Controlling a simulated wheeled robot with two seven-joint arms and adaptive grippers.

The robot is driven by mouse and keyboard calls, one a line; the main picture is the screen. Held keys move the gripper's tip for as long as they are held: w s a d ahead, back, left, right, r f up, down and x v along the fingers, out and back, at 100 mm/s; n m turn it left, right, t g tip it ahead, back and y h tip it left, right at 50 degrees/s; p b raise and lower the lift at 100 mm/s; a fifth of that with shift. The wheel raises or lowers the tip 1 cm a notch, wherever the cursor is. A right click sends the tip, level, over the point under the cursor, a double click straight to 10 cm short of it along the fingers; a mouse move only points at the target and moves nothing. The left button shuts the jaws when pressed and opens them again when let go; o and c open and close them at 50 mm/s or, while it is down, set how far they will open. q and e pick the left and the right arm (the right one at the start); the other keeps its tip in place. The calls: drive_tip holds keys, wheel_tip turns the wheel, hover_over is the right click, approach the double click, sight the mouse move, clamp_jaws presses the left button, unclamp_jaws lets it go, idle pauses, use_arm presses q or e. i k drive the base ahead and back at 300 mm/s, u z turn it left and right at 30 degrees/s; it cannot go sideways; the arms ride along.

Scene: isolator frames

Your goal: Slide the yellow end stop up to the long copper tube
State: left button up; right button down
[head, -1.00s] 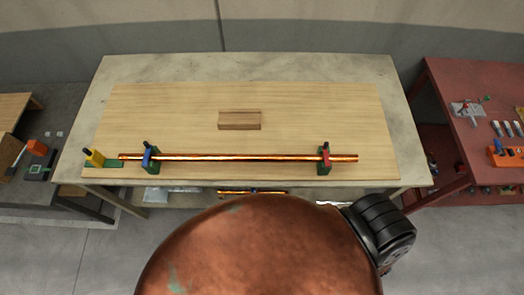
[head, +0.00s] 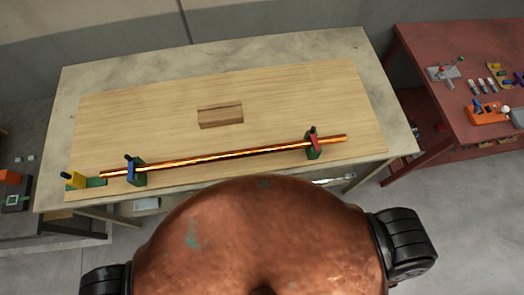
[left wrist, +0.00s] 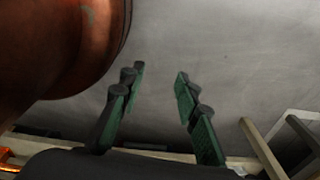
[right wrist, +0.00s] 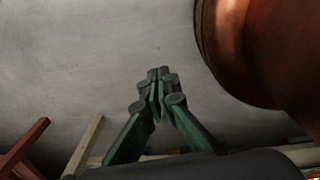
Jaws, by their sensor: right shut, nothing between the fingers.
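The long copper tube (head: 225,156) lies across two green supports on the wooden board. The left support (head: 136,171) has a blue part and the right support (head: 313,147) has a red part, each with a dark knob. The yellow end stop (head: 75,181) stands on a green base at the board's left end, beside the tube's left end, with a small gap seeming to show between them. My left gripper (left wrist: 158,97) is open and empty above the floor. My right gripper (right wrist: 158,95) is shut and empty above the floor. Neither gripper shows in the head view.
A red table (head: 430,125) with tools stands at the right. A grey bench (head: 18,228) stands at the left. Much of the board behind the tube is clear.

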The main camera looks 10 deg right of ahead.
sight(74, 179)
drive_tip(key=u, duration=1.85)
